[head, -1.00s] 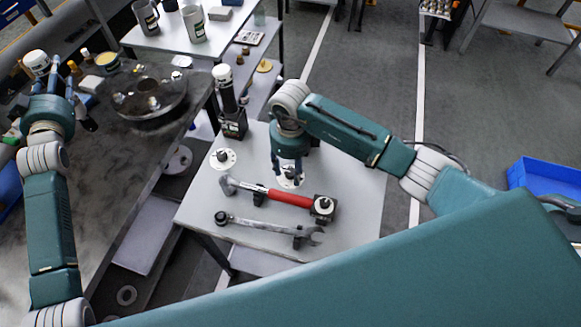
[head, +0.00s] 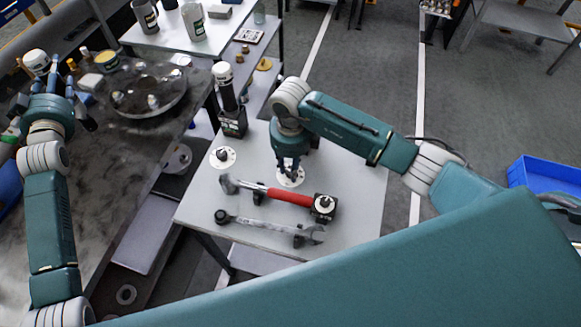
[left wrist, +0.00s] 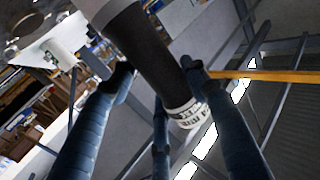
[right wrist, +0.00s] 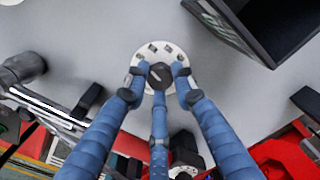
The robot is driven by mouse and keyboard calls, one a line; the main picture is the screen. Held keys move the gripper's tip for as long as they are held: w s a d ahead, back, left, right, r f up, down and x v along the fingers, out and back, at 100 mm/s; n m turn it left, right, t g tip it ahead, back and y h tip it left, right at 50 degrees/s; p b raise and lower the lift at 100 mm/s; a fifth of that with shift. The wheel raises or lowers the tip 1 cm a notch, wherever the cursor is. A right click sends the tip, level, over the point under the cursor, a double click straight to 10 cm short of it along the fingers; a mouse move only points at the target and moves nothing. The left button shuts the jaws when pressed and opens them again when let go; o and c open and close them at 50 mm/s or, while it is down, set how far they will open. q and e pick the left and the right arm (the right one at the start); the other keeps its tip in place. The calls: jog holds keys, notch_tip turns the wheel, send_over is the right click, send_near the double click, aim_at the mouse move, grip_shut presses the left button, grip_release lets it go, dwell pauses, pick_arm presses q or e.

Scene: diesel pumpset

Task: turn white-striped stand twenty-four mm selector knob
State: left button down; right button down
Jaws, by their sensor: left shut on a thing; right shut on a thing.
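A dark selector knob (right wrist: 160,75) sits on a round white dial plate with several dark square marks (right wrist: 147,50), on the grey stand top. My right gripper (right wrist: 158,82) points down with its blue fingers shut around the knob. In the head view, the right gripper (head: 290,170) hides most of that knob, and the white dial rim (head: 291,183) shows below it. My left gripper (head: 48,82), over the dark bench, is shut on a dark cylinder with a white labelled end (left wrist: 150,55). I cannot read which stand or size markings belong to this knob.
A second dial with a knob (head: 222,157) is left of the held one. A red-handled hammer (head: 275,194), a wrench (head: 270,228) and a small black block with a knob (head: 323,207) lie in front. A dark upright cylinder on a black base (head: 232,110) stands behind.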

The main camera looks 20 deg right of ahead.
jog(key=m, duration=0.5)
jog(key=shift+w+r+b, duration=0.1)
jog(key=shift+w+b, duration=0.1)
jog(key=shift+b, duration=0.2)
jog(key=m, duration=0.4)
jog(key=shift+r+m, duration=0.1)
jog(key=shift+m, duration=0.3)
jog(key=m, duration=0.4)
jog(key=shift+w+m, duration=0.1)
jog(key=shift+m, duration=0.2)
jog(key=m, duration=0.4)
jog(key=shift+p, duration=0.3)
jog(key=shift+m, duration=0.3)
jog(key=c, duration=1.4)
grip_release()
jog(key=shift+c, duration=0.2)
notch_tip(320, 180, up, 12)
